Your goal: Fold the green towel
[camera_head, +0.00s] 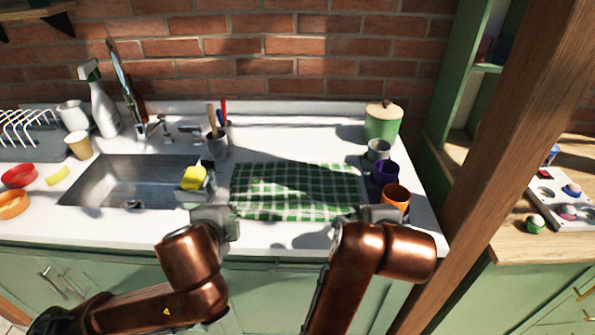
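The green towel (290,188) is a green and white checked cloth. It lies spread out on the white counter to the right of the sink. My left gripper (222,212) is at the towel's near left corner. My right gripper (372,212) is at its near right corner. The wrists hide most of both grippers' fingers, so I cannot tell whether they are open or shut, or whether they touch the cloth.
A sink (130,180) with a yellow sponge (194,177) at its edge is left of the towel. A utensil cup (217,147) stands behind its left side. An orange cup (396,197), a purple cup (384,172) and a green canister (382,122) line the right side.

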